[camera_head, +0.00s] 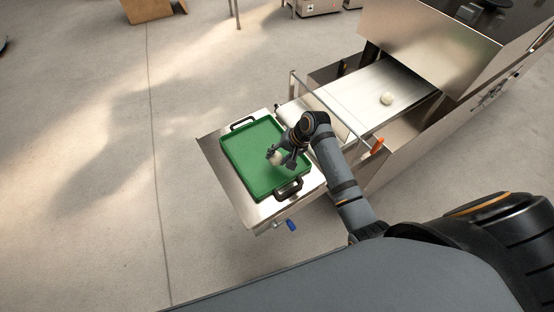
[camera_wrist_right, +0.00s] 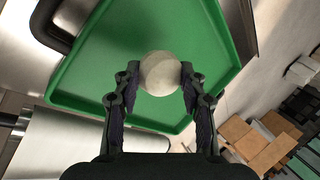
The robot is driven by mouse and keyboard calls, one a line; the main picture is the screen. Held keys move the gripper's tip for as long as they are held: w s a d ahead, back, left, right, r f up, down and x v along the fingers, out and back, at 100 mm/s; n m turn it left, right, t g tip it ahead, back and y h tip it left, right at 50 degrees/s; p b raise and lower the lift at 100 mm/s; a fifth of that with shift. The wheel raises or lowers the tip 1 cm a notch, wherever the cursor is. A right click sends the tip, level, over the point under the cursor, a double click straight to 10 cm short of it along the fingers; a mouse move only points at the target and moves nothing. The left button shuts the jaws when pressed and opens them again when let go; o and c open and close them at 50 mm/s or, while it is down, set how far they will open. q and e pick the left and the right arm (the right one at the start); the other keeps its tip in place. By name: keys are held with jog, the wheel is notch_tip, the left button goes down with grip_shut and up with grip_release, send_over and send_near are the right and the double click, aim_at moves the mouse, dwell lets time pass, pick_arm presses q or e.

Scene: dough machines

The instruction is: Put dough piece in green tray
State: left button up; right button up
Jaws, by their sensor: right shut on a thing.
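A round, pale dough piece (camera_wrist_right: 160,73) is held between the two fingers of my right gripper (camera_wrist_right: 157,84) in the right wrist view. In the head view the dough piece (camera_head: 275,157) and my right gripper (camera_head: 278,158) are over the green tray (camera_head: 240,155). Whether the dough touches the tray floor I cannot tell. The green tray, with black handles at its ends, lies on a metal table and looks empty otherwise. Another dough piece (camera_head: 387,98) sits on the machine's conveyor. My left gripper is not in view.
The metal table (camera_head: 222,172) joins a steel dough machine (camera_head: 430,40) with a conveyor (camera_head: 385,82). A rail (camera_head: 330,108) with an orange end crosses above the conveyor's near end. Open concrete floor lies to the left. Cardboard boxes (camera_wrist_right: 255,140) show in the wrist view.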

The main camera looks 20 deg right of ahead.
aim_at(277, 161)
jog(key=shift+w+a+f, duration=0.2)
jog(key=shift+f, duration=0.15)
notch_tip(277, 161, down, 2)
jog(key=shift+f+p, duration=0.25)
jog(key=shift+p, duration=0.5)
jog(key=shift+f, duration=0.2)
jog(key=shift+f, duration=0.1)
jog(key=o, duration=1.2)
jog(key=shift+c, duration=0.2)
